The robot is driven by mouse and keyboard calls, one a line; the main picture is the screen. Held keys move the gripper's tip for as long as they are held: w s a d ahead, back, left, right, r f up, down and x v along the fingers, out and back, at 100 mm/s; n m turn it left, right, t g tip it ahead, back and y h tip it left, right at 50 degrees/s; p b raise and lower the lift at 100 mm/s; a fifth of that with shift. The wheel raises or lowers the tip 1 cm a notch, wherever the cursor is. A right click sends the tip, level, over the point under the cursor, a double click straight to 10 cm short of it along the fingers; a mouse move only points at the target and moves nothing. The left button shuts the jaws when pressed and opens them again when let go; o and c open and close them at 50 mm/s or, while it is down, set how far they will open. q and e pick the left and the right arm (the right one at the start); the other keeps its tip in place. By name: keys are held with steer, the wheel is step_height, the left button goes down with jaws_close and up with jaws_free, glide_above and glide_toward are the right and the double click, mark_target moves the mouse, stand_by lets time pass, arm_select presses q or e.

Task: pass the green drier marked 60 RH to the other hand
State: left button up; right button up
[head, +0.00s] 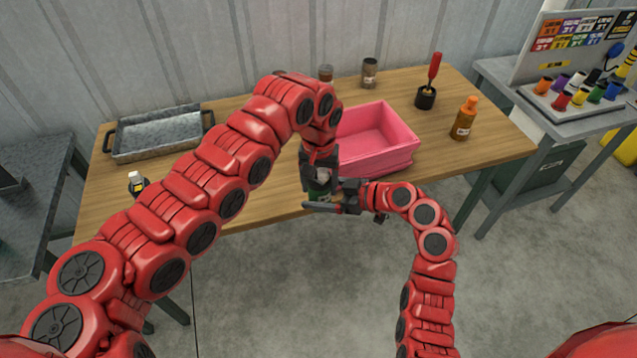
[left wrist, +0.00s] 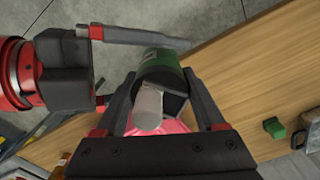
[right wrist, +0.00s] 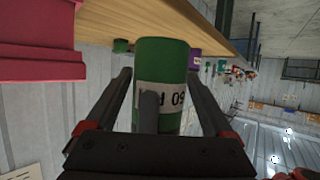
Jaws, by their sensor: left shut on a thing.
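The green drier (head: 319,191) is a green cylinder, held near the table's front edge and mostly hidden by the grippers in the head view. In the right wrist view the drier (right wrist: 162,60) shows a pale label partly reading "60 R". My left gripper (head: 318,180) is shut on the drier from above. My right gripper (head: 325,197) comes from the right with its fingers either side of the drier; gaps show, so it is open.
A pink bin (head: 376,158) stands on the wooden table (head: 262,192) just behind the grippers. Jars stand at the back; an orange bottle (head: 464,119) and a red-handled tool (head: 433,72) are at right.

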steer(key=shift+o, duration=0.6)
